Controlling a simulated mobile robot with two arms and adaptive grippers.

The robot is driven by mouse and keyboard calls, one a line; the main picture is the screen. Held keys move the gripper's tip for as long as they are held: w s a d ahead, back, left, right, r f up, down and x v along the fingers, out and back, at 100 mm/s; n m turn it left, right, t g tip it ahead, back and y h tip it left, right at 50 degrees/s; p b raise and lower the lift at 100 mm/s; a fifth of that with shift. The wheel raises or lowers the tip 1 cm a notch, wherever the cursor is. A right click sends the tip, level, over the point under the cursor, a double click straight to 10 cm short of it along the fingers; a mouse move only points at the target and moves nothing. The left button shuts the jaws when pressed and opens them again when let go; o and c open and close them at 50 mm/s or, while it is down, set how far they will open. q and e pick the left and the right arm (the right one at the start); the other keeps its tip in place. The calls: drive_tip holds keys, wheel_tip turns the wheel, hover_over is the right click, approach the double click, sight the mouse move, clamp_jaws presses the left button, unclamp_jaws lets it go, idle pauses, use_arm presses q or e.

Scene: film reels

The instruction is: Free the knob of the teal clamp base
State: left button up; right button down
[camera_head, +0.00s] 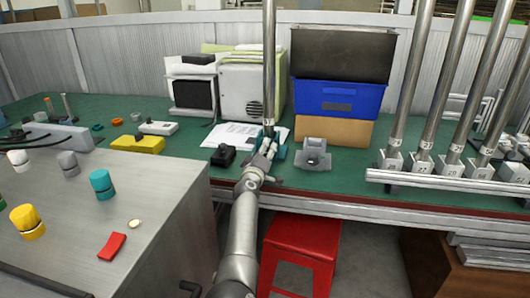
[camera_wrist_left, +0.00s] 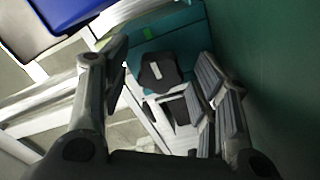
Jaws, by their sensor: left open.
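The teal clamp base (camera_head: 281,152) stands on the green bench, with a tall grey metal pole (camera_head: 269,70) rising from it. My left gripper (camera_head: 264,150) is in front of the base and covers much of it in the head view. In the left wrist view, the teal base (camera_wrist_left: 185,32) fills the upper middle. A dark, lobed knob (camera_wrist_left: 158,73) faces the camera there, between the open fingers of my left gripper (camera_wrist_left: 165,68). The fingers lie to either side of the knob; I cannot tell whether either touches it. My right gripper is not in view.
A black block (camera_head: 223,155) sits left of the base and a grey clamp base (camera_head: 313,155) to its right. A blue crate (camera_head: 338,97) stands behind. Numbered pole bases line the right side. A red stool (camera_head: 300,245) stands in front below the bench.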

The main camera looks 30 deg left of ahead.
use_arm(q)
drive_tip(key=c, duration=1)
drive_tip(key=shift+c, duration=0.2)
drive_tip(key=shift+n+p, duration=0.3)
drive_tip(key=shift+n, duration=0.7)
drive_tip(key=shift+s+n, duration=0.1)
drive_tip(key=shift+n, duration=1)
drive_tip(key=shift+n+p, duration=0.35)
drive_tip(key=shift+n, duration=1.05)
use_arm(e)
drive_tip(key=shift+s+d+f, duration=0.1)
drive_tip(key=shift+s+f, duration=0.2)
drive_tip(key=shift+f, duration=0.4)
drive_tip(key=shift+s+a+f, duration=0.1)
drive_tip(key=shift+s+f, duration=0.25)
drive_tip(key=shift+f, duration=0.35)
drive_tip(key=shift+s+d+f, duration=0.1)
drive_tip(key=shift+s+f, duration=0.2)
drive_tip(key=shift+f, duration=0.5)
use_arm(q)
drive_tip(key=shift+f, duration=0.1)
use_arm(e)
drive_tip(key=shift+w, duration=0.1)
